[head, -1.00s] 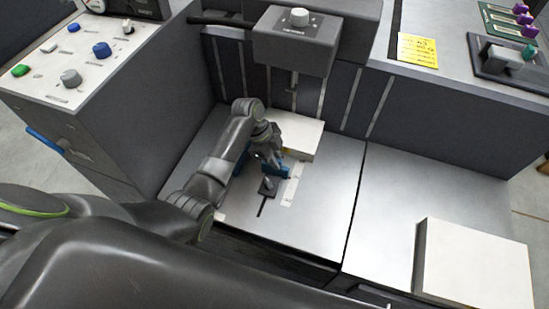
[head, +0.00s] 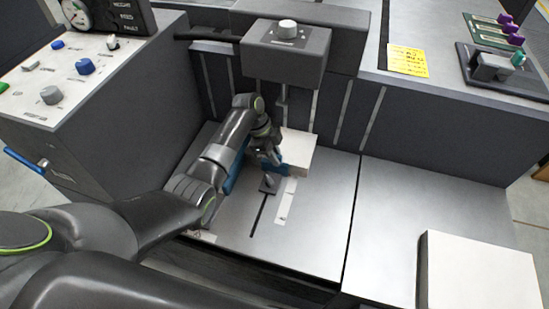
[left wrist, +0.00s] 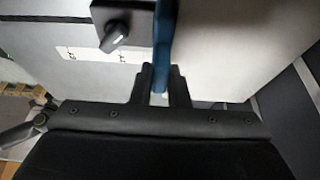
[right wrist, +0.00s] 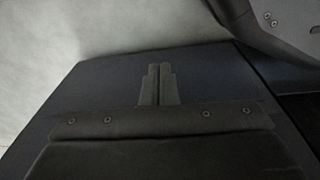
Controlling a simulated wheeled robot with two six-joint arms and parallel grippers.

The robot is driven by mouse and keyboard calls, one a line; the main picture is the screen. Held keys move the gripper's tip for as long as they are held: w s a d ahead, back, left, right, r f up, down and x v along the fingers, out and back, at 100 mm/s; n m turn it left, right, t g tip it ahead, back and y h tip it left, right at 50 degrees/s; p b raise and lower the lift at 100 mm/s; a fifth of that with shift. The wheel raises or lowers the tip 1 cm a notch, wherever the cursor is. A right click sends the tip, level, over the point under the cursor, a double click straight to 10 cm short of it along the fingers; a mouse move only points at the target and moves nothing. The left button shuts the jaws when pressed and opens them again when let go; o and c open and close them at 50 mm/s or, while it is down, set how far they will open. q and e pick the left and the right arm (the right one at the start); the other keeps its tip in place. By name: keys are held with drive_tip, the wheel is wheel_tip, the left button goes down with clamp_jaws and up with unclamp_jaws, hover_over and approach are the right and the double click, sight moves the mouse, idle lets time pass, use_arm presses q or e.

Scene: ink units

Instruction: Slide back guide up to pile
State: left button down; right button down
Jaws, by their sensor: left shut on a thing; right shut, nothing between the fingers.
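The back guide, a blue plate (head: 281,168) with a black knobbed block (head: 268,184) beside it, stands on the metal feed table at the front of the white paper pile (head: 297,145). In the head view the blue plate looks very close to the pile; I cannot tell whether they touch. My left gripper (head: 270,158) is shut on the blue plate. The left wrist view shows the plate (left wrist: 165,40) between the fingers (left wrist: 163,84), with the black knob (left wrist: 117,37) to its left. My right gripper (right wrist: 159,72) is shut and empty, away from the guide.
A dark slot (head: 258,215) and a white scale strip (head: 285,203) run along the table. A grey head unit with a knob (head: 287,48) overhangs the pile. Another white stack (head: 480,270) sits at the right. The plate between is clear.

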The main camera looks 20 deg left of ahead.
use_arm(q)
drive_tip(key=shift+w+r, duration=0.2)
drive_tip(key=shift+w, duration=0.05)
drive_tip(key=c, duration=1.4)
unclamp_jaws()
drive_tip(key=shift+w+f, duration=0.1)
drive_tip(key=shift+f, duration=0.05)
use_arm(e)
drive_tip(key=shift+w, duration=0.1)
drive_tip(key=shift+r, duration=0.1)
